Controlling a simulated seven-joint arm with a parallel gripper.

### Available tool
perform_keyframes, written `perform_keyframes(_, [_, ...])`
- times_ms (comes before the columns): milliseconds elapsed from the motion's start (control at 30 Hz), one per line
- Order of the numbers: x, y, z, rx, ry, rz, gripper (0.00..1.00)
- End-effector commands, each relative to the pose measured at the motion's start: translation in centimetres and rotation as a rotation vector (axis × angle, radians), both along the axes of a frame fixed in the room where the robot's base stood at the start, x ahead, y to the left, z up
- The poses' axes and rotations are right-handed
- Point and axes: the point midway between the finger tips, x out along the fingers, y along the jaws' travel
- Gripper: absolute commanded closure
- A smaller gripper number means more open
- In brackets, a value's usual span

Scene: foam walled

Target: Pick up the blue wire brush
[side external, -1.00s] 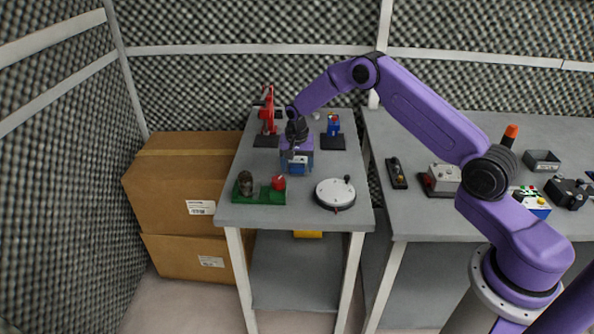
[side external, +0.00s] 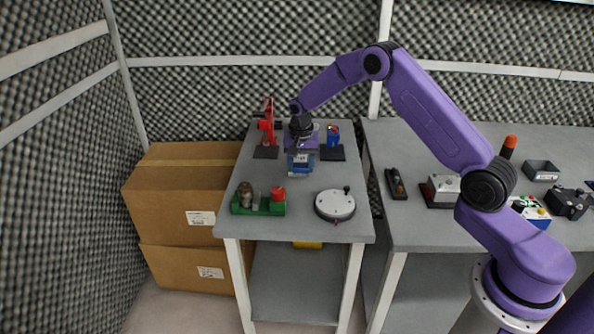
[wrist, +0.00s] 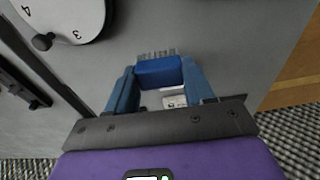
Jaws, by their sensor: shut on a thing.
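The blue wire brush (wrist: 158,72) sits between the two blue fingers of my gripper (wrist: 160,84) in the wrist view. Its short grey bristles (wrist: 156,54) point toward the top of that picture. My gripper is shut on the brush's blue body. In the side view my gripper (side external: 299,168) points down over the middle of the left table, and the brush cannot be told apart from the blue fingers there. I cannot tell how far the brush is above the table top.
A white round dial (side external: 335,205) and a green fixture with a red knob (side external: 258,206) stand in front of my gripper on the grey table (side external: 300,224). A red press (side external: 268,124) and a blue device (side external: 332,136) stand behind. Cardboard boxes (side external: 185,192) are at the left.

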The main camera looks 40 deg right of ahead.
Motion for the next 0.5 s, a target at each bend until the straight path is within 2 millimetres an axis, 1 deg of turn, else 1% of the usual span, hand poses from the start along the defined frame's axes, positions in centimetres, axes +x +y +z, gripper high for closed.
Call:
perform_keyframes(33, [-0.7,0.1,1.0,0.0,-0.003,0.0,0.83])
perform_keyframes(200, [-3.1,0.3,3.9,0.0,-0.004,0.0,0.83])
perform_keyframes(500, [-8.2,0.7,6.0,0.001,-0.002,0.001,0.83])
